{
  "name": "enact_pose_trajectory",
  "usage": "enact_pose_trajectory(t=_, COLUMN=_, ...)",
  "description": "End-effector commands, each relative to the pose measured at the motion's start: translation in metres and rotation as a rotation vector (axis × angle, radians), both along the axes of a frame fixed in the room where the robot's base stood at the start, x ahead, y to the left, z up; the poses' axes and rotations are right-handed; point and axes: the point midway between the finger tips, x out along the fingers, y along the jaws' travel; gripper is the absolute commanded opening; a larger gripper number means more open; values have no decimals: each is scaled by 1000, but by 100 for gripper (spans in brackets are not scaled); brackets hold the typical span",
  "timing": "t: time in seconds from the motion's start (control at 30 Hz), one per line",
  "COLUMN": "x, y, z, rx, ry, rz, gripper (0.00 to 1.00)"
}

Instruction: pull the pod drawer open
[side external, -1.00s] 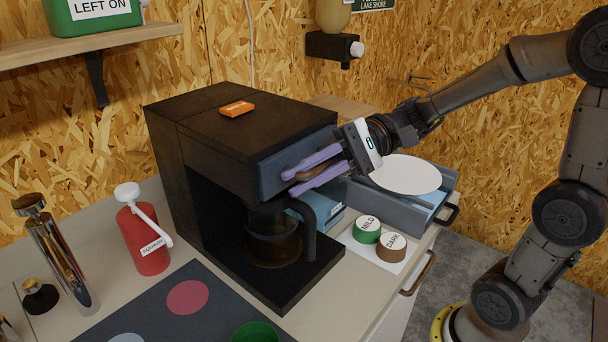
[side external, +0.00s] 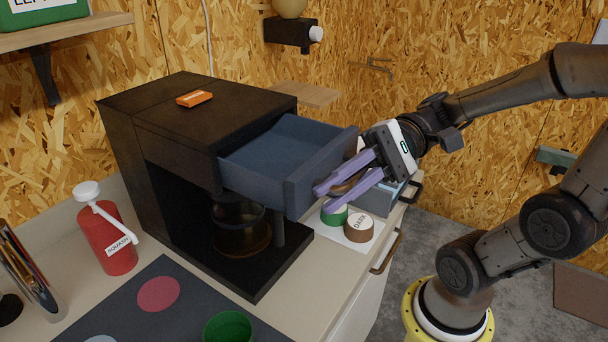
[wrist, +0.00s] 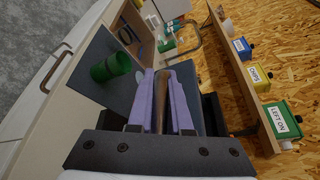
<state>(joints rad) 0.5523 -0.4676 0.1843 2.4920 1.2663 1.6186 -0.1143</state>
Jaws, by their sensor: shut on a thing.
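The pod drawer (side external: 265,158) is blue-grey and sits in the upper front of the black coffee machine (side external: 160,125). It stands well out from the machine, and the visible part of its inside looks empty. My gripper (side external: 323,201) has its purple fingers shut on the brown drawer handle (side external: 349,183) in front of the drawer. The wrist view also shows the handle (wrist: 161,103) between the two fingers of my gripper (wrist: 160,74). The fingers hide part of the handle.
A brown pod marked DARK (side external: 351,229) and a partly hidden green pod (side external: 334,216) sit below the drawer on a white card. A glass jug (side external: 240,228) stands in the machine. An orange box (side external: 194,98) lies on top. A red bottle (side external: 105,240) stands at left.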

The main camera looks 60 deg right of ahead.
Motion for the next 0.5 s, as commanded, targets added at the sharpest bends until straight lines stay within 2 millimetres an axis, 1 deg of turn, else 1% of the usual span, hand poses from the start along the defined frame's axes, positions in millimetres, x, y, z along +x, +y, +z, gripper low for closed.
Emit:
enact_pose_trajectory(t=0.1, x=-8, y=-1, z=1, rx=-3, ry=-7, rz=-9, gripper=0)
enact_pose_trajectory(t=0.17, x=-10, y=-1, z=1, rx=-3, ry=-7, rz=-9, gripper=0)
enact_pose_trajectory(t=0.47, x=-11, y=0, z=1, rx=-2, ry=-5, rz=-7, gripper=0)
enact_pose_trajectory(t=0.5, x=-11, y=0, z=1, rx=-2, ry=-5, rz=-7, gripper=24)
